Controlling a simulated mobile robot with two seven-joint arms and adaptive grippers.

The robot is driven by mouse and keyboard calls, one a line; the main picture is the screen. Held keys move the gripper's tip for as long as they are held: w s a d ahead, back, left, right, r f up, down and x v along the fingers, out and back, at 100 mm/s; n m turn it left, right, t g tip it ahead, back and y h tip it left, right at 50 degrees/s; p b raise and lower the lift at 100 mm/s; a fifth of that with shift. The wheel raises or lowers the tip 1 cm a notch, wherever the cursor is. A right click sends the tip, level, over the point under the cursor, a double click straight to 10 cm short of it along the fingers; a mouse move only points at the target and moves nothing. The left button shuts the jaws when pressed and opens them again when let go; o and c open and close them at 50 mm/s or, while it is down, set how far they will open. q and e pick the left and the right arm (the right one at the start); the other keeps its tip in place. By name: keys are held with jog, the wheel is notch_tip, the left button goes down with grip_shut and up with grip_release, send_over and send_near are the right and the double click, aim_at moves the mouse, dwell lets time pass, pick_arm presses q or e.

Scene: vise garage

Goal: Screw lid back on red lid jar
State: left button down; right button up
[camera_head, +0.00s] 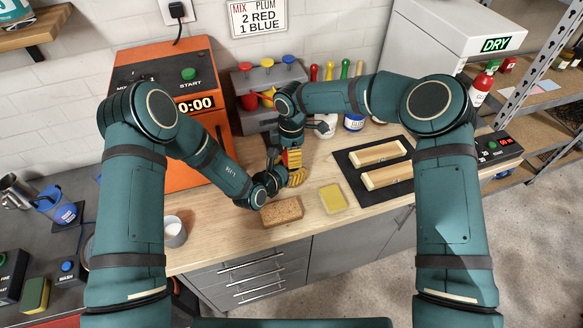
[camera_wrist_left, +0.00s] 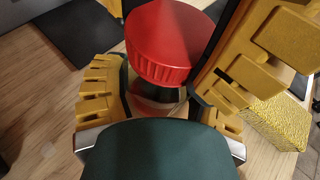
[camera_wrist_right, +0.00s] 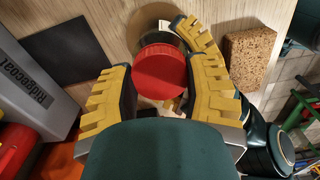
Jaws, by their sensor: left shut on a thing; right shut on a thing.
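The red lid (camera_wrist_left: 172,42) sits at the top of a clear glass jar (camera_wrist_left: 155,106) in the left wrist view; whether its thread is engaged cannot be seen. My left gripper (camera_head: 296,177) is shut on the jar's body, low at the worktop. My right gripper (camera_head: 290,158) comes from above and is shut on the lid. In the right wrist view the lid (camera_wrist_right: 160,72) lies between the two yellow fingers. In the head view the grippers hide most of the jar.
A brown sponge block (camera_head: 282,211) and a yellow block (camera_head: 333,198) lie close in front on the wooden worktop. A black mat (camera_head: 378,167) with two pale bars is at the right. An orange machine (camera_head: 172,65) stands behind left.

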jog(key=shift+m, duration=1.1)
jog(key=o, duration=1.2)
jog(key=shift+o, duration=0.2)
jog(key=shift+r, duration=0.15)
jog(key=shift+r, duration=2.15)
jog(key=shift+o, duration=0.2)
